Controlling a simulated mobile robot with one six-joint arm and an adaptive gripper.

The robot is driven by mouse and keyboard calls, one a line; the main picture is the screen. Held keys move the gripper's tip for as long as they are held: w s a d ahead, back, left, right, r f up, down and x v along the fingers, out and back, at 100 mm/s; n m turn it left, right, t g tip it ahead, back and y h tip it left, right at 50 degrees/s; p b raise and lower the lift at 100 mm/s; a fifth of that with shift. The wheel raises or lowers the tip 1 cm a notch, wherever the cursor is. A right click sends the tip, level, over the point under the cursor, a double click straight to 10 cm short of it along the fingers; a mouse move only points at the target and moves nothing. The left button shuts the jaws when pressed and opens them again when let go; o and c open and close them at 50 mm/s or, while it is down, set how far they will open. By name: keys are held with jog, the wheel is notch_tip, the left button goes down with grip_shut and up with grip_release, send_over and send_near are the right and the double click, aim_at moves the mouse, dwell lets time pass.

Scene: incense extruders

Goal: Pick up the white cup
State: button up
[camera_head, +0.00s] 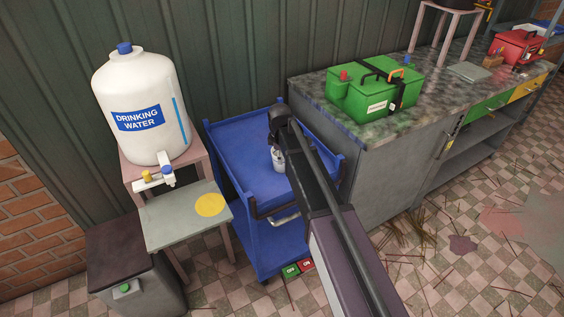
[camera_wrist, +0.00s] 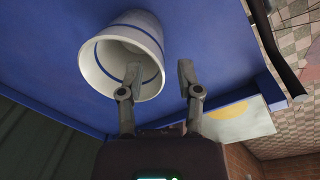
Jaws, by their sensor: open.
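The white cup (camera_wrist: 100,60) has blue bands and stands on the blue cart's top tray (camera_wrist: 40,45). In the wrist view its open mouth faces my camera. My gripper (camera_wrist: 158,70) is open and empty. Its left finger overlaps the cup's mouth and looks to be over or inside the rim; I cannot tell how deep. Its right finger is outside the cup, to the right, with the cup's wall between the two fingers in the picture. In the head view the cup (camera_head: 278,163) shows small beside my arm, and my gripper is mostly hidden.
The cart's tray (camera_head: 235,150) is otherwise clear and has raised edges. To the left are a water jug (camera_head: 140,100) and a small table with a yellow disc (camera_head: 210,205). To the right is a counter with a green box (camera_head: 370,95). A dark bin (camera_head: 125,260) stands front left.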

aim_at(281, 171)
jog(key=shift+w+a+f+b, duration=0.1)
jog(key=shift+w+f+b, duration=0.05)
jog(key=shift+f+b, duration=1.05)
jog(key=shift+w+a+f+b, duration=0.1)
jog(key=shift+f+b, duration=1)
jog(key=shift+f, duration=0.15)
grip_shut()
